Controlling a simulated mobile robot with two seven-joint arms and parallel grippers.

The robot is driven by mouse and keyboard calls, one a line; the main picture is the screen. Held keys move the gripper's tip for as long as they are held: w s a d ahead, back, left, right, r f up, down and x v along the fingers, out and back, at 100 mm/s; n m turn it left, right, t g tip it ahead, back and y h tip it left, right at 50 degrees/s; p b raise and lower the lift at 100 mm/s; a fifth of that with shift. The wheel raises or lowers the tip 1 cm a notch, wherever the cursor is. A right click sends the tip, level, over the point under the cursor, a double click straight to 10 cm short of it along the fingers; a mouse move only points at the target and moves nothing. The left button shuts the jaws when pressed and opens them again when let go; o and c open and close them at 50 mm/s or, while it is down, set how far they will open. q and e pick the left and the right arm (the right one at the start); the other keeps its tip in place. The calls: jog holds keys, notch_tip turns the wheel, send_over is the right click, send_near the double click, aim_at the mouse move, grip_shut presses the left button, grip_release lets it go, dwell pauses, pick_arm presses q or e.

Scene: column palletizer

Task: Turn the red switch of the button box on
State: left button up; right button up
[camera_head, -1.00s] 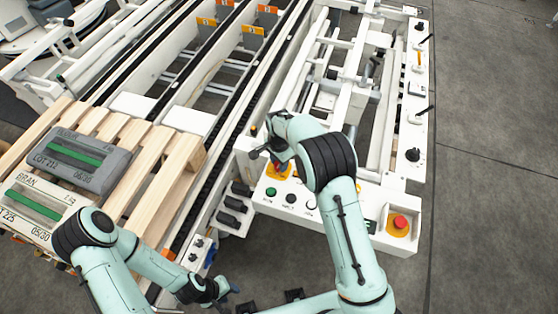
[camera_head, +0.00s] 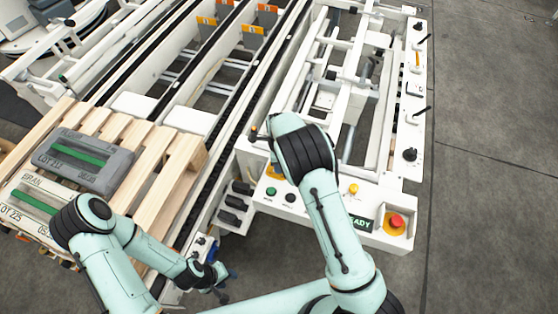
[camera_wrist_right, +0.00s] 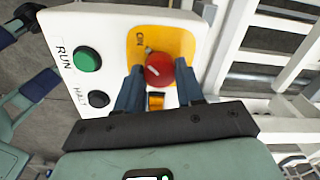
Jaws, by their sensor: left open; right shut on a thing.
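The button box (camera_head: 300,206) is the white panel at the near end of the white frame. Its red switch (camera_wrist_right: 159,70) is a round red knob with a white mark on a yellow plate (camera_wrist_right: 177,42) lettered ON. In the right wrist view my right gripper (camera_wrist_right: 159,64) has one finger on each side of the knob and is shut on it. In the head view my right arm hides the knob; only an edge of the yellow plate shows. My left gripper (camera_head: 229,283) is open and empty, low in front of the box.
A green RUN button (camera_wrist_right: 87,58) and a black HALT button (camera_wrist_right: 98,98) sit beside the switch. A yellow lamp (camera_head: 353,189), a display reading ADY (camera_head: 361,223) and a red emergency button (camera_head: 396,221) are further right. A wooden pallet (camera_head: 150,185) with grey labelled blocks stands left.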

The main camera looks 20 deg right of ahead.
jog(key=shift+w+r+m, duration=0.1)
jog(key=shift+m, duration=0.2)
dwell(0.4)
jog(key=o, duration=1)
jog(key=shift+o, duration=0.2)
notch_tip(320, 180, up, 13)
jog(key=shift+r+p, duration=0.2)
jog(key=shift+p, duration=0.15)
jog(key=shift+f, duration=0.1)
